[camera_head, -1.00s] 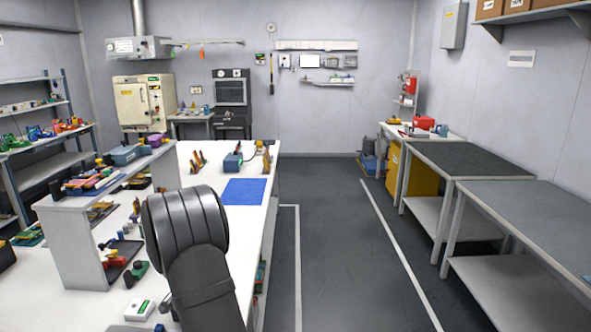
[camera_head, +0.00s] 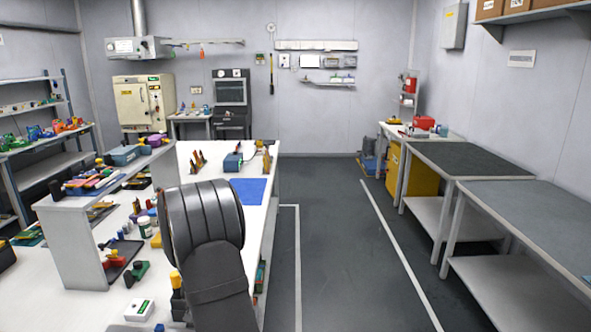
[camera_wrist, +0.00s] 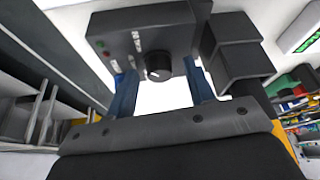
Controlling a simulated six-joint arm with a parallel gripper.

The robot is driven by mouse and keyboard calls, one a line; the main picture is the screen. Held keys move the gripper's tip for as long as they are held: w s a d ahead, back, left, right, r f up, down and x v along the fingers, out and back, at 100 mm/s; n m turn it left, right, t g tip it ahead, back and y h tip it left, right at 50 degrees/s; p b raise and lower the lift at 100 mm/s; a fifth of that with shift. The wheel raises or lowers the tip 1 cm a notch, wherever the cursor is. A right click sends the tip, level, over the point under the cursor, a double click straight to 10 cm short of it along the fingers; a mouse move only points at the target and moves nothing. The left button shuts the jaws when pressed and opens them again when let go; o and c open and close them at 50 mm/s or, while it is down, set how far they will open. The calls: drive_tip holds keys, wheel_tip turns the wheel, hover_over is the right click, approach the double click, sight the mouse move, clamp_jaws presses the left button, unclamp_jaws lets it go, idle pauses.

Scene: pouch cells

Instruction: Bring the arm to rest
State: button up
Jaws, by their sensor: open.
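My arm (camera_head: 205,235) rises in front of the white bench in the head view, its dark ribbed joint above the bench. It hides my gripper there. In the wrist view, my gripper (camera_wrist: 163,92) shows as two blue fingers beyond a grey plate, set apart with a pale gap between them. The gripper is open, and I see nothing held between the fingers. A dark box with a round knob (camera_wrist: 156,68) overlaps the upper part of the fingers; whether it touches them I cannot tell.
The white bench (camera_head: 215,165) carries a blue mat (camera_head: 249,190), small tools and bottles. A raised shelf (camera_head: 80,205) stands left of my arm. Grey tables (camera_head: 530,215) line the right side. The floor aisle (camera_head: 335,230) between is clear.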

drive_tip(key=shift+d+n+g+y, duration=0.1)
drive_tip(key=shift+n+g+y, duration=0.3)
drive_tip(key=shift+n, duration=0.95)
drive_tip(key=shift+d+n+g+y, duration=0.1)
drive_tip(key=shift+n+y, duration=0.5)
drive_tip(key=shift+n, duration=0.75)
drive_tip(key=shift+w+n+g+y, duration=0.1)
drive_tip(key=shift+n+g+y, duration=0.2)
drive_tip(key=shift+n, duration=0.85)
drive_tip(key=shift+w+n+g+y, duration=0.15)
drive_tip(key=shift+n+g, duration=0.25)
drive_tip(key=shift+n, duration=0.75)
drive_tip(key=shift+s, duration=0.1)
